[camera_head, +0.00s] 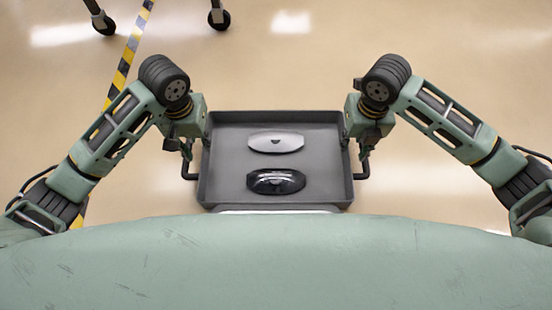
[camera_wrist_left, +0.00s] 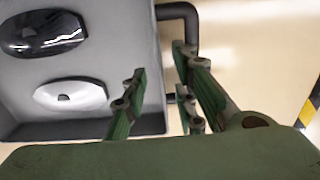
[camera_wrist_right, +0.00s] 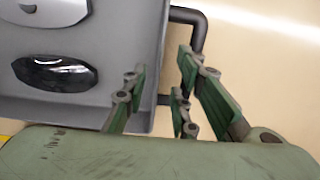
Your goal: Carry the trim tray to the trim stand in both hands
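The trim tray (camera_head: 324,180) is a grey, shallow, square-walled tray in the middle of the head view. It looks level and holds one pale trim piece (camera_head: 276,142) and one glossy black piece (camera_head: 276,182). A dark bar handle sticks out on each side: the left handle (camera_head: 189,172) and the right handle (camera_head: 363,172). My left gripper (camera_wrist_left: 160,60) is at the left handle, fingers spread with a clear gap. My right gripper (camera_wrist_right: 160,60) is at the right handle, likewise spread. In both wrist views fingers partly hide the handle bar; contact cannot be told.
A pale edge (camera_head: 275,211) shows just below the tray's near wall; what it belongs to is hidden. Wheeled legs (camera_head: 218,18) stand at the top left. A yellow-black floor stripe (camera_head: 126,60) runs down the left. The floor (camera_head: 330,70) beyond the tray is clear.

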